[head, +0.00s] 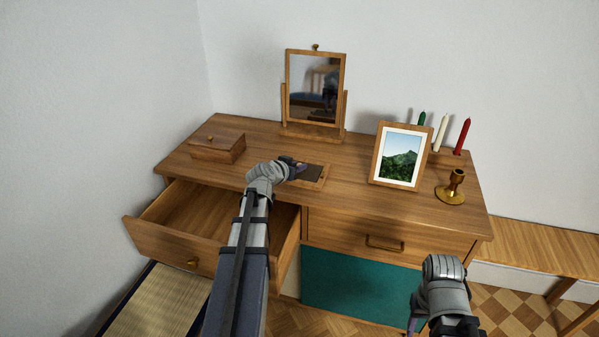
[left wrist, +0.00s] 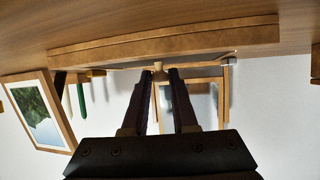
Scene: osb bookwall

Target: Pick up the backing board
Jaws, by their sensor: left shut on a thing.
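In the left wrist view the left gripper (left wrist: 160,74) is shut on a small light wooden tab (left wrist: 157,66), apparently the board's. I cannot tell whether the board is clear of the frame. My right gripper (head: 412,322) is low at the right, in front of the dresser; its fingers are mostly hidden.
The mirror (head: 316,88) stands at the back. A wooden box (head: 217,147) is at the left, above an open drawer (head: 180,215). A standing picture frame (head: 401,156), candles (head: 462,136) and a brass candlestick (head: 455,188) are at the right.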

